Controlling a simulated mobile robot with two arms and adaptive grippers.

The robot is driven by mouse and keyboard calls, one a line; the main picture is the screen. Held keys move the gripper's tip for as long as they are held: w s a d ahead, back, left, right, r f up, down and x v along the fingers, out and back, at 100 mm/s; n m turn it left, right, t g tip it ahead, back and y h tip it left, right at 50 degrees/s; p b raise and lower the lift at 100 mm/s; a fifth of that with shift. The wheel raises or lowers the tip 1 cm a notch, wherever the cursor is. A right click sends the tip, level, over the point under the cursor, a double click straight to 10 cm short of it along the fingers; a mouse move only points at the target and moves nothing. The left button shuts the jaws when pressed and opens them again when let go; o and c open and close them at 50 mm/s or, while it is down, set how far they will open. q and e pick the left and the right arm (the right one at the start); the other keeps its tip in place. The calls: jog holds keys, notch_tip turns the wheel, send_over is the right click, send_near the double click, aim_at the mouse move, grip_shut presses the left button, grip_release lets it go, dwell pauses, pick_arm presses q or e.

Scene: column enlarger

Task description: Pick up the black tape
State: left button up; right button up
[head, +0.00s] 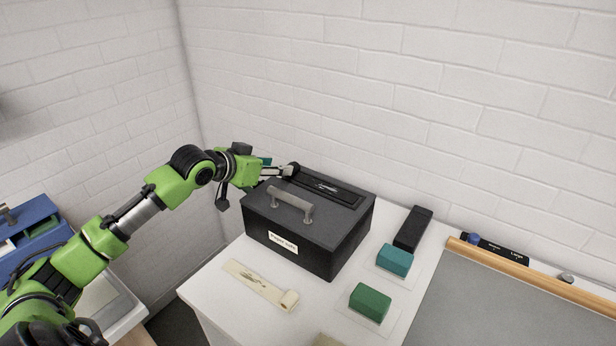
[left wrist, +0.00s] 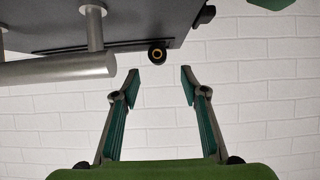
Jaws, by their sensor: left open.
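The black tape (left wrist: 157,53) shows in the left wrist view as a small dark roll with a tan core, at the edge of the dark box. In the head view a small dark round shape (head: 291,169) at the box's back left corner appears to be this roll. My left gripper (head: 272,170) is beside that corner, with its fingers towards the roll. In the left wrist view its two teal-lined fingers (left wrist: 160,75) are spread apart and empty. The roll lies just beyond the fingertips, roughly between their lines. My right gripper is not in view.
The dark box (head: 315,245) has a grey bar handle (head: 290,199) on its lid. Brick walls stand close behind.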

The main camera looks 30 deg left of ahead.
aim_at(292, 165)
pick_arm(q)
jog(key=x, duration=0.3)
jog(key=shift+w+d+f+p, duration=0.1)
jog(key=shift+w+p, duration=0.45)
jog(key=shift+p, duration=0.2)
jog(key=p+x, duration=0.1)
jog(key=x, duration=0.2)
jog(key=shift+w+d+f, duration=0.1)
jog(key=shift+w, duration=0.05)
jog(key=shift+w+f, duration=0.25)
jog(key=shift+w, duration=0.05)
jog(key=shift+s, duration=0.1)
jog(key=shift+c, duration=0.3)
jog(key=c, duration=1)
